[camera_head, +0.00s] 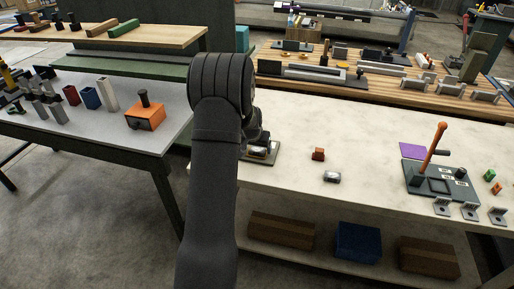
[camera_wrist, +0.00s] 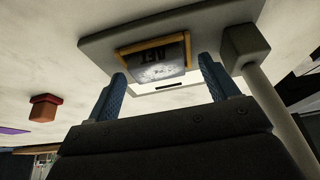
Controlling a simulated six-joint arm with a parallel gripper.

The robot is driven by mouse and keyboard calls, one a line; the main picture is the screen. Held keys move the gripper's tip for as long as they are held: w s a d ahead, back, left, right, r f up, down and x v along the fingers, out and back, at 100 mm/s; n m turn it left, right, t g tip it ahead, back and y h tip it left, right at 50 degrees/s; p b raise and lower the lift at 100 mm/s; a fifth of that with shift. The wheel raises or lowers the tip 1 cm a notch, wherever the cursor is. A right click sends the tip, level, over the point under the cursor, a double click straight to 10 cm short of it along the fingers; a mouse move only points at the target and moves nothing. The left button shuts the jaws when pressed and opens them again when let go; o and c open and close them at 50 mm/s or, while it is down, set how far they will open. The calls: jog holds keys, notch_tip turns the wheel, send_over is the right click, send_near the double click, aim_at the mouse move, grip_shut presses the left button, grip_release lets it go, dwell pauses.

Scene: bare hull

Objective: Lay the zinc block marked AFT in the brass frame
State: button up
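In the wrist view, a grey zinc block (camera_wrist: 158,68) with upside-down lettering that seems to read AFT sits within the brass frame (camera_wrist: 122,50) on a pale plate (camera_wrist: 100,42). I cannot tell whether it lies fully flat. My gripper (camera_wrist: 163,78) has its two blue fingers apart, one on each side of the block, with gaps to it. In the head view my arm hides most of the gripper; part of the plate (camera_head: 273,156) shows beside it. A second shiny grey block (camera_head: 332,176) lies alone on the bench; its marking is unreadable.
A small red-orange block (camera_head: 318,154) is nearby on the bench (camera_head: 290,185). Further right are a purple sheet (camera_head: 412,151), a dark plate with an orange lever (camera_head: 434,148) and several brackets (camera_head: 469,211).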

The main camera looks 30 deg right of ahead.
jog(key=shift+s, duration=0.1)
jog(key=v, duration=1.7)
jog(key=shift+r, duration=0.2)
jog(key=x, duration=1.7)
jog(key=shift+f, duration=0.15)
jog(key=shift+r, duration=0.25)
